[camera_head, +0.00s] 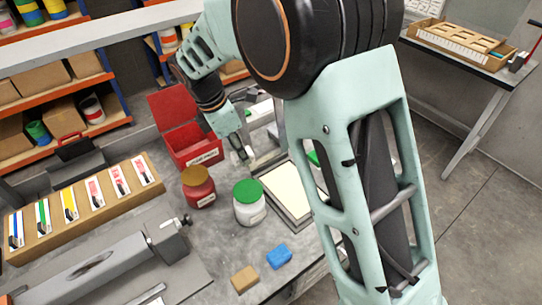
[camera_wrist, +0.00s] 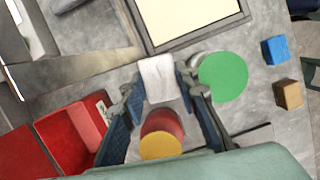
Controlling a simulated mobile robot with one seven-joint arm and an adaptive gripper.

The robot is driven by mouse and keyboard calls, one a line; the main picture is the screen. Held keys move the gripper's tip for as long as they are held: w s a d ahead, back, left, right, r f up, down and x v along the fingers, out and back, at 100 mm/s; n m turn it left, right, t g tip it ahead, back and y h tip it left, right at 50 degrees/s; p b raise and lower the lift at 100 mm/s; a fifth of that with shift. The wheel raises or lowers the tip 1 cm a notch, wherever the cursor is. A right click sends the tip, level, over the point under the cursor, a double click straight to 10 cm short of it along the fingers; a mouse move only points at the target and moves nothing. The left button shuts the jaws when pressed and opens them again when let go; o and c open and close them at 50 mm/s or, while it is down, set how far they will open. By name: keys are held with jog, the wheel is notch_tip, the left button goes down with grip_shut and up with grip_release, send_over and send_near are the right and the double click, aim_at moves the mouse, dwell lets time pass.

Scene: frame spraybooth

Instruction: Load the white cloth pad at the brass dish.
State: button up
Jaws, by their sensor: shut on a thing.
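My gripper (camera_wrist: 158,82) is shut on the white cloth pad (camera_wrist: 158,76), which sits between its two fingertips. The pad is held over the grey bench, close to the framed tray, in the wrist view. In the head view my gripper (camera_head: 243,158) is behind the jars and to the right of the red bin; the pad is small and hard to make out there. I cannot make out a brass dish in either view.
A gold-lidded red jar (camera_head: 199,187) and green-lidded white jar (camera_head: 249,203) stand near my gripper. A red bin (camera_head: 186,130), a framed tray (camera_head: 305,217), a blue block (camera_head: 279,256) and a tan block (camera_head: 244,279) are around them.

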aim_at(195, 174)
jog(key=s+a+r+n+t+y, duration=0.1)
jog(key=s+a+r+n, duration=0.1)
jog(key=a+n, duration=0.35)
jog(key=s+a+r+n+t+y, duration=0.1)
jog(key=s+a+r+n, duration=0.1)
jog(key=a+n, duration=0.4)
jog(key=shift+m+g+y, duration=0.3)
jog(key=shift+m, duration=0.15)
jog(key=f+b, duration=0.3)
jog(key=f, duration=0.1)
jog(key=a+f+b, duration=0.1)
jog(key=f+b, duration=0.1)
jog(key=shift+w+b, duration=0.1)
jog(key=shift+b, duration=0.25)
jog(key=shift+f+b, duration=0.45)
jog(key=shift+f, duration=0.55)
dwell(0.9)
jog(key=shift+r, duration=0.1)
notch_tip(195, 174, up, 7)
jog(key=p, duration=0.6)
jog(key=shift+p, duration=0.35)
dwell(0.4)
